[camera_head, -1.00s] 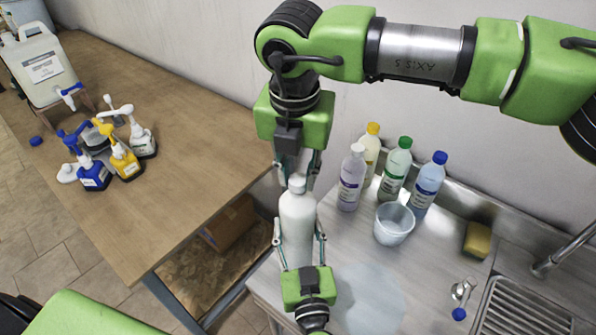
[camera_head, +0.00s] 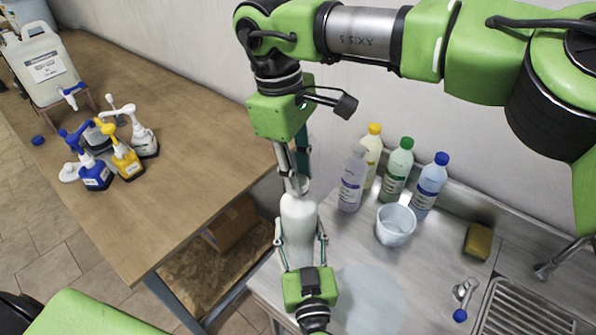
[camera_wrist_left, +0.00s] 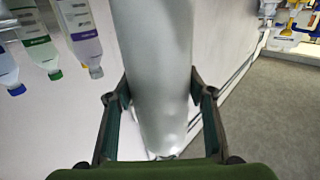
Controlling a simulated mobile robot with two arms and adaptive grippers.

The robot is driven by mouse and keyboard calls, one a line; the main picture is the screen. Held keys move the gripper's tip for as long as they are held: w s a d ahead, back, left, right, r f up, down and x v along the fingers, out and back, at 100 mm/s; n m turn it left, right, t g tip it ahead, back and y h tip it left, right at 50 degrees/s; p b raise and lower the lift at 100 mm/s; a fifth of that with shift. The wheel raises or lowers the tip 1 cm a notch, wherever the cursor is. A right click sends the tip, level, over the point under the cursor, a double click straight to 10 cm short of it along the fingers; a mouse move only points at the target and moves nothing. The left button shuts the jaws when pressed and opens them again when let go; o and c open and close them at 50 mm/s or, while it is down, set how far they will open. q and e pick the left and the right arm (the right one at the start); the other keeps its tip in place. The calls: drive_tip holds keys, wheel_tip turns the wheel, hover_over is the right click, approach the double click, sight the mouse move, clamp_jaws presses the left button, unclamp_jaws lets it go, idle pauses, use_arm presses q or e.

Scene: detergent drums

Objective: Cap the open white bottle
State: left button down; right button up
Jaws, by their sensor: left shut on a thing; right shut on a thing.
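The white bottle (camera_head: 299,222) stands upright over the near left corner of the steel counter in the head view. My left gripper (camera_head: 301,246) is shut around its body from the front. In the left wrist view the bottle (camera_wrist_left: 160,70) sits between both fingers. My right gripper (camera_head: 297,188) points down from above, shut on the white cap at the bottle's top. The fingers hide most of the cap, so I cannot tell how far it sits on the neck.
Bottles with yellow (camera_head: 374,129), green (camera_head: 406,143) and blue (camera_head: 441,158) caps and a clear bottle (camera_head: 352,182) stand along the wall. A translucent cup (camera_head: 395,226) and a sponge (camera_head: 478,241) are on the counter. Pump bottles (camera_head: 126,160) stand on the wooden table (camera_head: 180,215).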

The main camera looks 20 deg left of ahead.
drive_tip(key=o, duration=0.7)
drive_tip(key=shift+r, duration=2.25)
drive_tip(key=shift+c, duration=0.6)
